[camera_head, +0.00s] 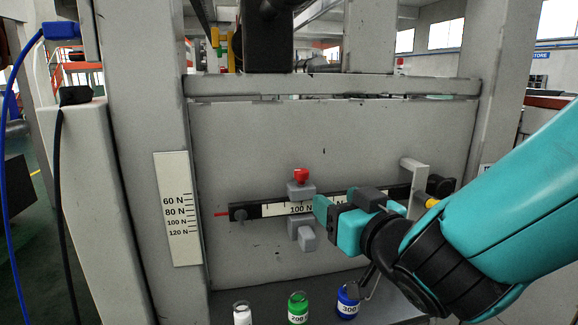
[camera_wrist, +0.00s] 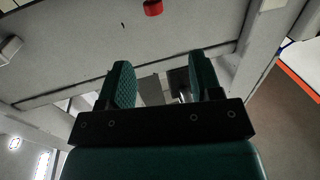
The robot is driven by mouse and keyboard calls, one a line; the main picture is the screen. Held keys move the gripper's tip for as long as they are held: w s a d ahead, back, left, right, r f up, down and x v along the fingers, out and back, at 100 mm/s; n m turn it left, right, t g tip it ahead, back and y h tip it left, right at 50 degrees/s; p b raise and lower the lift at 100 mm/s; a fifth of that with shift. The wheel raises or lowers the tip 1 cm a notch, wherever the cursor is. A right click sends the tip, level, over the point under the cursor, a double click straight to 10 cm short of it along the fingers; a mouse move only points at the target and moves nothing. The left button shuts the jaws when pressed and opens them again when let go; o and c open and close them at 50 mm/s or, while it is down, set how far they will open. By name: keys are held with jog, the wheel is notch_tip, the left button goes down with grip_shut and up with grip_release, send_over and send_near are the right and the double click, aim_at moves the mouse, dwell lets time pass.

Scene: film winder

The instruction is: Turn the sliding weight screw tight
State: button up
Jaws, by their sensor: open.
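The sliding weight (camera_head: 301,190) is a grey block on a dark, slightly tilted bar (camera_head: 275,209) marked "100 N". A red screw knob (camera_head: 301,175) stands on top of it, and another grey block (camera_head: 303,233) hangs below the bar. My gripper (camera_head: 330,205) is open, just right of the weight and lower than the red knob. In the wrist view the red knob (camera_wrist: 153,8) is at the top edge, beyond my two green, empty-looking fingers (camera_wrist: 162,82), not between them. How far the screw is turned cannot be told.
A scale plate (camera_head: 178,210) is on the left, with a red pointer (camera_head: 221,214) at the bar's left end. A grey bracket (camera_head: 415,180) is behind my gripper. White (camera_head: 242,314), green (camera_head: 298,308) and blue (camera_head: 347,302) weights stand below. The panel above the bar is clear.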

aim_at(304, 174)
jog(key=p+x, duration=0.3)
jog(key=x, duration=0.1)
jog(key=p+x, duration=0.3)
jog(key=x, duration=0.2)
jog(key=p+x, duration=0.4)
jog(key=x, duration=0.1)
jog(key=shift+w+d+r, duration=0.1)
jog(key=shift+w+d, duration=0.2)
jog(key=shift+w, duration=0.05)
jog(key=shift+w+a, duration=0.2)
jog(key=shift+w, duration=0.2)
